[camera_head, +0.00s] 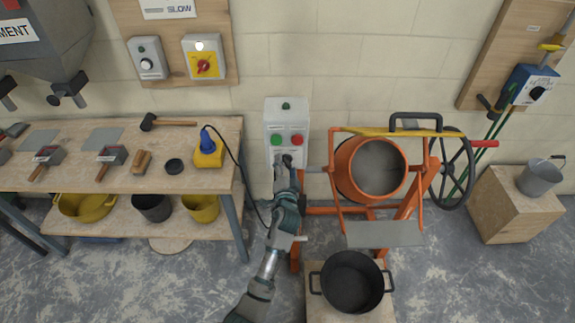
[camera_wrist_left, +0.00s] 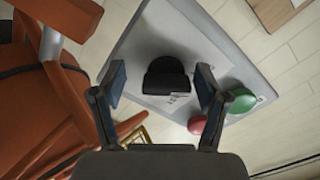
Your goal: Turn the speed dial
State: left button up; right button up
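A grey control box (camera_head: 287,117) is on the wall side of the orange mixer, with a green button (camera_head: 277,140) and a red button (camera_head: 297,140). Its black dial (camera_wrist_left: 165,76) shows clearly in the left wrist view; in the head view my gripper mostly hides it. My left gripper (camera_head: 286,162) is at the lower part of the box. In the left wrist view the left gripper (camera_wrist_left: 160,86) is open, with one finger pad on each side of the dial. Gaps show beside the dial, so it is not clamped. My right gripper is not in view.
The mixer drum (camera_head: 370,170) and its orange frame stand close right of my left arm. A black tub (camera_head: 351,282) is below it. A workbench (camera_head: 215,180) with tools and a trailing cable is at left. A grey wall box with a dial (camera_head: 147,63) hangs above the bench.

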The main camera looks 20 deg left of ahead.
pick_arm(q)
jog(key=shift+r, duration=0.25)
jog(key=v, duration=1.2)
jog(key=shift+w+f, duration=0.1)
jog(key=s+d+f+g+h, duration=0.15)
jog(key=s+f+g, duration=0.25)
jog(key=f, duration=1.2)
jog(key=s+f+g+h, duration=0.3)
jog(key=s+f, duration=0.2)
jog(key=f, duration=1.2)
jog(key=s+a+f+n+g, duration=0.1)
jog(key=s+a+f+g, duration=0.1)
jog(key=s+f, duration=0.6)
jog(key=s+a+f+n+g, duration=0.2)
jog(key=s+f, duration=0.6)
jog(key=s, duration=0.5)
jog(key=s+a+f+n+g, duration=0.2)
jog(key=s+a+f+g, duration=0.1)
jog(key=s+f, duration=0.5)
jog(key=s+g, duration=0.1)
jog(key=s, duration=0.1)
jog(key=shift+s+a+f+g+h, duration=0.3)
jog(key=shift+a+f+g+h, duration=0.05)
jog(key=shift+g, duration=0.05)
